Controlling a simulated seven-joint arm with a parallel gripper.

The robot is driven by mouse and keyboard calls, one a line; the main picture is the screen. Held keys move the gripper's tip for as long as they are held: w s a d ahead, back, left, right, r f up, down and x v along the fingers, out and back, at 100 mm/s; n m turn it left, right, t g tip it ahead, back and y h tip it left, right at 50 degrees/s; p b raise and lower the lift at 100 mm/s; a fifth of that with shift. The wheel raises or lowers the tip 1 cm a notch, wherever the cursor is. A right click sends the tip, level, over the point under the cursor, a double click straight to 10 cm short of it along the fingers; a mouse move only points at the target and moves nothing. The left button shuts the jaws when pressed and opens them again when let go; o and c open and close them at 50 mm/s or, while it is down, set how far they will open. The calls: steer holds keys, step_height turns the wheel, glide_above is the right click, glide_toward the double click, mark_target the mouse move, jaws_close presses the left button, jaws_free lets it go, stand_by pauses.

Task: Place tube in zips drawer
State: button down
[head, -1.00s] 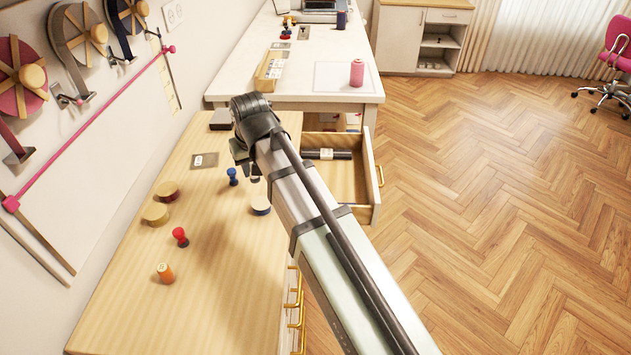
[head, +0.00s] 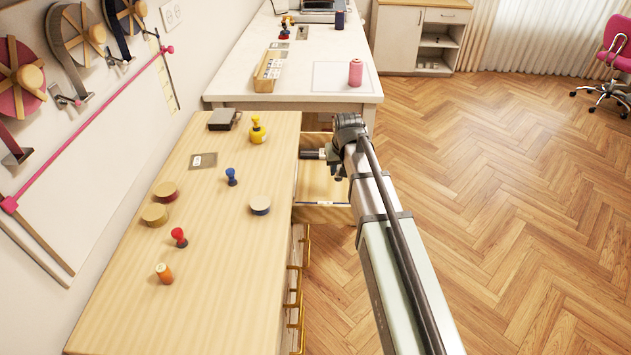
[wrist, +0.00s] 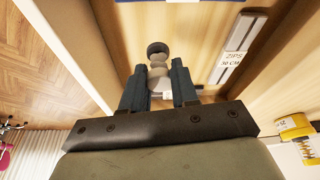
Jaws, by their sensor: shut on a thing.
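My gripper (head: 338,168) is over the open drawer (head: 322,214) beside the wooden cabinet. In the wrist view its two blue-grey fingers (wrist: 158,88) are shut on a pale grey, rounded thing with a dark round end (wrist: 157,49), probably the tube. It is held above or within the drawer; its height over the floor of the drawer cannot be told. In the head view my gripper and arm hide the held thing and part of the drawer.
On the cabinet top stand a yellow stamp-like piece (head: 257,133), a dark box (head: 223,120), a blue piece (head: 232,178) and several round pieces. A white table (head: 235,96) stands behind.

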steer(key=w+a+n, duration=0.1)
steer(key=w, duration=0.2)
steer(key=n, duration=0.2)
glide_above(330, 189)
steer(key=s, duration=0.2)
steer(key=shift+y, duration=0.3)
steer(key=shift+w+d+f, duration=0.1)
steer(key=shift+d+f, duration=0.1)
steer(key=shift+f, duration=2.2)
steer(key=shift+w+d+f, duration=0.1)
steer(key=shift+d+f, duration=0.05)
steer(key=shift+f, duration=2.2)
steer(key=shift+f, duration=0.1)
steer(key=c, duration=0.9)
jaws_free()
steer(key=shift+o, duration=0.2)
steer(key=v, duration=1.2)
steer(key=shift+w+d, duration=0.1)
